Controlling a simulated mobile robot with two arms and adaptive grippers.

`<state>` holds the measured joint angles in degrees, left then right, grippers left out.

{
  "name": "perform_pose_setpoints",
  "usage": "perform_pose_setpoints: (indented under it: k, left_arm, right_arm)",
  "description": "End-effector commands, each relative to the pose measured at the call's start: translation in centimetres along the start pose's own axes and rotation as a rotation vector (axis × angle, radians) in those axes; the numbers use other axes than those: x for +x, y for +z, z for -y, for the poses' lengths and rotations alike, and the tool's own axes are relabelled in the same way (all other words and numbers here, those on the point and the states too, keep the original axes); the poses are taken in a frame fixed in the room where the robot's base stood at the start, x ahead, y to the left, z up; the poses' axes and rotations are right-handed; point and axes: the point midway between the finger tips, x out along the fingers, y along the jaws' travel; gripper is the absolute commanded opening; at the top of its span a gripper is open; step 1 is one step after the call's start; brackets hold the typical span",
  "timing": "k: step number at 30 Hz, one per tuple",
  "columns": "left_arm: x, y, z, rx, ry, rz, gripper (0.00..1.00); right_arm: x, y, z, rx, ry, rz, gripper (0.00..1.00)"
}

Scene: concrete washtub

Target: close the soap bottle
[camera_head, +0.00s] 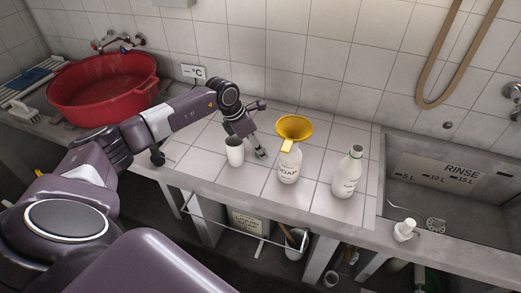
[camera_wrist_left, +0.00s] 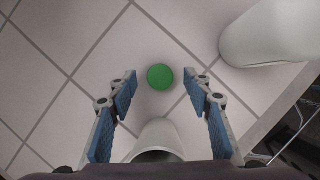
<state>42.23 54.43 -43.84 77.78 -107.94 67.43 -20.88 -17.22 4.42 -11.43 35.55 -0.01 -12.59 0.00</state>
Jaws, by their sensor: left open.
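A round green cap (camera_wrist_left: 160,77) lies on the tiled counter, and a bit of it shows in the head view (camera_head: 261,154). My left gripper (camera_wrist_left: 161,84) is open above the cap, with one finger to each side. In the head view the gripper (camera_head: 258,153) points down between a white cup (camera_head: 235,152) and the white soap bottle (camera_head: 288,168). The soap bottle is upright, with a yellow funnel (camera_head: 294,127) in its mouth. Its lower body appears at the upper right of the left wrist view (camera_wrist_left: 268,35). My right gripper is not in view.
A second white bottle (camera_head: 346,178) with green at its neck stands to the right. The cup's rim (camera_wrist_left: 157,126) is close below the gripper in the left wrist view. A pump dispenser (camera_head: 404,231) stands near the sink (camera_head: 455,215). A red tub (camera_head: 103,88) sits at left.

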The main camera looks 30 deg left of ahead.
Motion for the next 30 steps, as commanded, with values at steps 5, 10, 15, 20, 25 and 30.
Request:
perform_pose_setpoints:
  k: [5, 10, 15, 20, 25, 30]
  left_arm:
    - [1.22, 0.0, 0.02, 0.001, 0.0, 0.0, 0.46]
    - [1.25, -0.03, 0.01, 0.001, 0.0, 0.0, 0.46]
    - [1.23, -0.03, 0.01, 0.001, 0.0, 0.0, 0.41]
    - [1.22, -0.03, 0.0, 0.001, 0.0, 0.0, 0.24]
    - [1.21, -0.03, 0.0, 0.001, 0.0, 0.0, 0.17]
    - [1.21, -0.02, 0.0, 0.0, 0.0, 0.0, 0.15]
  right_arm:
    - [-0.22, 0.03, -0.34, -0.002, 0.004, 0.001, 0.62]
    - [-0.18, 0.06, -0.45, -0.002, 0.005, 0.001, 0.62]
    - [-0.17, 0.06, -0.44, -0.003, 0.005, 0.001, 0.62]
    - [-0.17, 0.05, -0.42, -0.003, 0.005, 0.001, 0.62]
    - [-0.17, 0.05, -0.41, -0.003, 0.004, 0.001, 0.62]
    - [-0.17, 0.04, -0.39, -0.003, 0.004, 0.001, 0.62]
